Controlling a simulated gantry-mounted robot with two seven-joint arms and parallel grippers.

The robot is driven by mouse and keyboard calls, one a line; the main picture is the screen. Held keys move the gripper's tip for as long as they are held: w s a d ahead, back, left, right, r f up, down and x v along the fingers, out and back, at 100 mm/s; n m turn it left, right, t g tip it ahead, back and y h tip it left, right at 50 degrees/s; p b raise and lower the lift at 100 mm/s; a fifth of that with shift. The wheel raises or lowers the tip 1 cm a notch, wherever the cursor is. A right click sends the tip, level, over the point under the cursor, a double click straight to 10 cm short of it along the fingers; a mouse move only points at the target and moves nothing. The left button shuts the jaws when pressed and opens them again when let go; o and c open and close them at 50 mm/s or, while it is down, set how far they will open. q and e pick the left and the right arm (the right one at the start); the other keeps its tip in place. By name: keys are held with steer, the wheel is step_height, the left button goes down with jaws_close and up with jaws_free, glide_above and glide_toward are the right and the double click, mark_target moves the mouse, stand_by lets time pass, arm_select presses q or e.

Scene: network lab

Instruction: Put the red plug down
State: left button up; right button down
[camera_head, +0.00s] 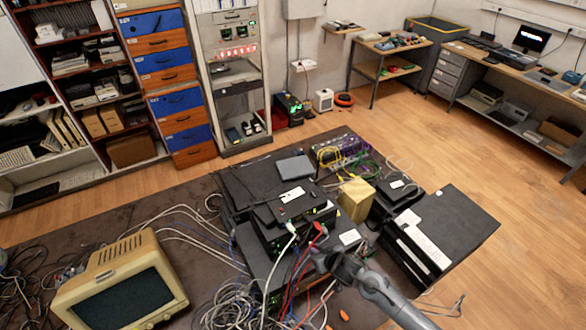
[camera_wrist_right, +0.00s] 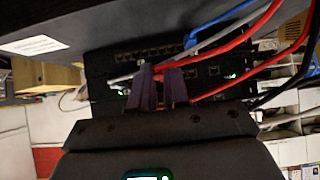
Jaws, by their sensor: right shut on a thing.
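The red plug (camera_head: 319,228) is at the front of the stacked black network devices, with its red cable hanging down in the head view. My right gripper (camera_head: 322,250) reaches in from the lower right and is at the plug. In the right wrist view, my right gripper's two dark fingers (camera_wrist_right: 158,88) are closed around the red plug (camera_wrist_right: 157,73), in front of a row of ports. The fingers hide most of the plug, so I cannot tell whether it sits in a port. My left gripper is not in view.
A black switch (camera_wrist_right: 110,60) with ports stands close behind the fingers. A white plug (camera_head: 290,228) and several hanging cables are beside the red one. A yellow box (camera_head: 355,199) sits on the stack. An old monitor (camera_head: 120,285) stands at lower left among tangled cables.

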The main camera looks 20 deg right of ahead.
steer(key=shift+s+f+p, duration=0.1)
steer(key=shift+s+p, duration=0.4)
steer(key=s+a+r+m+h+p, duration=0.1)
steer(key=s+r+p, duration=0.25)
steer(key=r, duration=1.05)
steer(key=s+a+r+m+h+p, duration=0.1)
steer(key=s+a+r+p, duration=0.3)
steer(key=r, duration=1)
steer(key=s+d+f, duration=0.3)
steer(key=s+f, duration=0.3)
steer(key=w+a+r+n+g+y, duration=0.2)
steer(key=a+r+n+g+y, duration=0.15)
steer(key=a+r+n, duration=0.45)
steer(key=w+a+r+n+g+y, duration=0.2)
steer(key=a+r+n+y, duration=0.25)
steer(key=a+r, duration=0.4)
steer(key=s+d+r+m+t+h, duration=0.4)
steer(key=s+d+r+m+t, duration=0.1)
steer(key=s+d+r+m, duration=0.1)
steer(key=shift+s+d+r+m+b, duration=0.25)
steer(key=shift+s+r+m+b, duration=0.25)
steer(key=shift+r+m, duration=0.9)
